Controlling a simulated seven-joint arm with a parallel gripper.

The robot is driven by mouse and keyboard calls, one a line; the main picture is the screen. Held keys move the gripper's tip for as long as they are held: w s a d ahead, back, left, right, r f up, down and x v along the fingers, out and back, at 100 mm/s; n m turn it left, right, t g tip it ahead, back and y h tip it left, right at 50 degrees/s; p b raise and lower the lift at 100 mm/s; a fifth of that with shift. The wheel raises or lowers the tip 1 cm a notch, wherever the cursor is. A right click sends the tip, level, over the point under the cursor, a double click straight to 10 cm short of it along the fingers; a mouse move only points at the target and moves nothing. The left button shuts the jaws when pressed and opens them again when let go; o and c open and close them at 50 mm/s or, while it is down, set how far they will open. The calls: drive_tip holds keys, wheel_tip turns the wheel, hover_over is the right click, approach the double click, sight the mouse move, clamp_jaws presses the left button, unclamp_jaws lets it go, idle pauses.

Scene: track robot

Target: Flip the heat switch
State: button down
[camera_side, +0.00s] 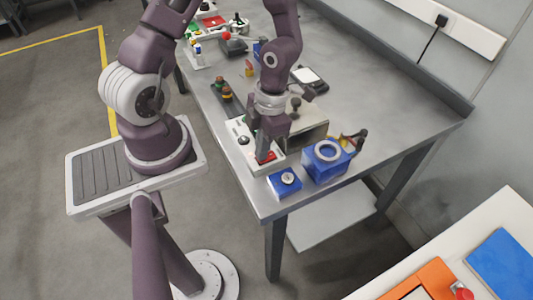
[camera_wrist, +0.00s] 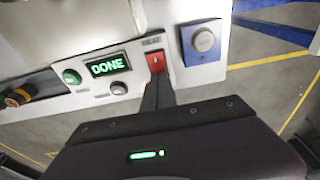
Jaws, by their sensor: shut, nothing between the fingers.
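The heat switch is a small red rocker (camera_wrist: 155,62) on a white control panel (camera_wrist: 137,58) in the wrist view. It shows as a red patch (camera_side: 271,156) near the panel's front end in the side view. My gripper (camera_wrist: 157,82) is shut and empty, pointing down, with its tips right at the near edge of the red switch. Whether they touch it cannot be told. In the side view my gripper (camera_side: 262,158) stands over the panel beside the switch. The panel also carries a green-lit display (camera_wrist: 108,66) reading DONE, a green button (camera_wrist: 71,77) and a grey knob (camera_wrist: 118,88).
A blue block with a round knob (camera_side: 285,182) sits close by at the table corner. A blue box with a white ring (camera_side: 326,157) and an open metal box (camera_side: 306,132) stand near the panel. A dark tray (camera_side: 228,100) lies further back. The table's right side is clear.

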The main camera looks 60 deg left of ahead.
drive_tip(key=shift+r, duration=3.5)
drive_tip(key=s+d+r+m+t, duration=0.1)
drive_tip(key=s+r+m+t, duration=0.2)
drive_tip(key=r+m, duration=0.7)
drive_tip(key=s+d+r+m+t, duration=0.1)
drive_tip(key=s+r+m+t, duration=0.2)
drive_tip(key=r+m, duration=0.6)
drive_tip(key=m+t, duration=0.1)
drive_tip(key=m, duration=1.6)
drive_tip(key=shift+s+d+r, duration=0.15)
drive_tip(key=shift+d+r, duration=0.1)
drive_tip(key=shift+r, duration=0.15)
